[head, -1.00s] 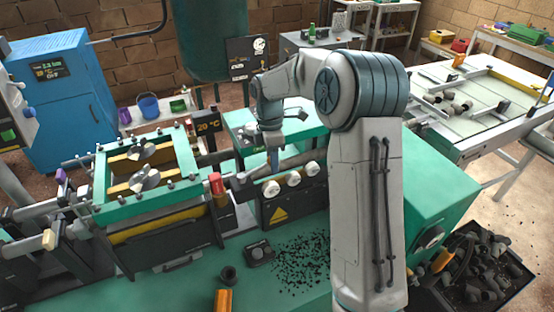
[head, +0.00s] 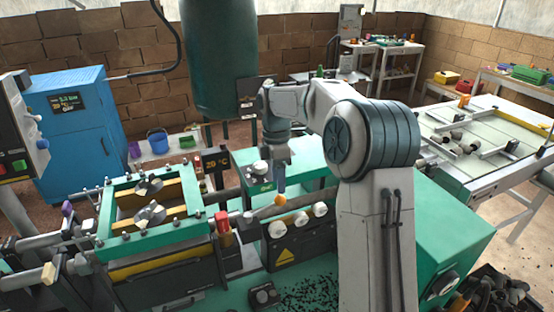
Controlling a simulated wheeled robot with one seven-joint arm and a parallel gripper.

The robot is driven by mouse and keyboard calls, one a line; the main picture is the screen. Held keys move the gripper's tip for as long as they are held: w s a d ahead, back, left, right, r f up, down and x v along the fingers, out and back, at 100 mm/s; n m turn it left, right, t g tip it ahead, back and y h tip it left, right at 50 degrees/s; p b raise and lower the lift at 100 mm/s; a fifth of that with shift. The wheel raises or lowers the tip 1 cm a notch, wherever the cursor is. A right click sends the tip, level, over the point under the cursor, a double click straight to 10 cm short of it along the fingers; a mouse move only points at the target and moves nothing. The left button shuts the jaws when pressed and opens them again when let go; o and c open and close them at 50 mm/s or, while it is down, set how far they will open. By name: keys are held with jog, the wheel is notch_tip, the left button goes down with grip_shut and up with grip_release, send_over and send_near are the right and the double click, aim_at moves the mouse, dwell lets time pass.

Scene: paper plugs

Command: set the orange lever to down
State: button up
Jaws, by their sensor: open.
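An orange ball-shaped knob (head: 280,199), which looks like the end of the orange lever, shows at the front machine, just above a dark panel with white round knobs (head: 297,221). A dark bar lies to its left, but I cannot tell whether it is the lever's shaft. My gripper (head: 281,187) points down right above the orange knob, with its bluish fingers open. The fingers overlap in this view, and I cannot tell whether they touch the knob. The lever's exact tilt is too small to read.
A red cylinder (head: 223,228) stands left of the knob, beside the green-framed press (head: 204,207). A small dark box (head: 264,295) sits on the green bench in front. A green cabinet (head: 445,235) stands to the right, and a dark green tank (head: 220,60) is behind.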

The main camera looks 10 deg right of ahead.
notch_tip(320, 180, up, 7)
jog(key=w, duration=0.1)
jog(key=shift+w, duration=0.15)
dwell(0.3)
jog(key=s+d+r+m+t, duration=0.1)
jog(key=s+r+m+t, duration=0.15)
jog(key=s+m, duration=0.95)
jog(key=s+d+f+m+t, duration=0.1)
jog(key=s+f+m, duration=0.2)
jog(key=s, duration=0.6)
jog(key=s+d+f+m+t, duration=0.2)
jog(key=s+f+m, duration=0.1)
jog(key=s, duration=0.6)
jog(key=shift+f+m, duration=0.3)
jog(key=shift+f, duration=0.3)
